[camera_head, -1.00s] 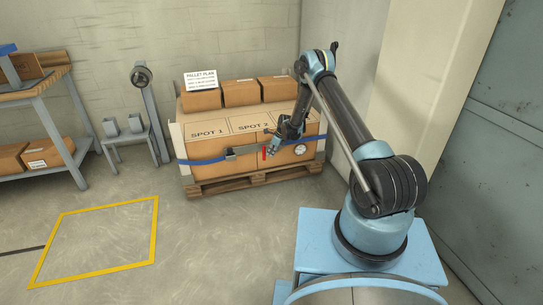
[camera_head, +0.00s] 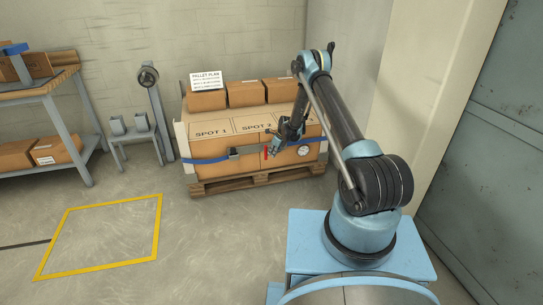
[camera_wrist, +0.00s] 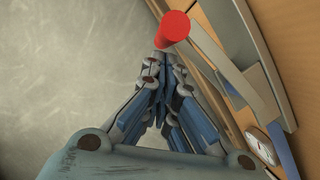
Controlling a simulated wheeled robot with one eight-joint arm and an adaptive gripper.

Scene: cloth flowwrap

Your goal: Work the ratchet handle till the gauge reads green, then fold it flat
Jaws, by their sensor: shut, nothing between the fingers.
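The ratchet handle's red grip (camera_head: 266,152) is at the front of the strapped cartons, close to my gripper (camera_head: 275,146). In the wrist view the red grip (camera_wrist: 173,27) is just beyond the fingertips, with a grey bar (camera_wrist: 232,68) running from it along the carton. My gripper (camera_wrist: 164,58) is shut and empty; whether its tips touch the grip I cannot tell. The round white gauge (camera_head: 304,151) is on the carton front, right of my gripper. It also shows in the wrist view (camera_wrist: 261,148), too small to read.
A blue strap (camera_head: 205,160) crosses the cartons on a wooden pallet (camera_head: 240,183), with a grey block (camera_head: 234,153) on it. Smaller boxes (camera_head: 245,93) and a pallet plan sign (camera_head: 207,80) stand on top. The floor in front is clear, with a yellow outlined square (camera_head: 100,204).

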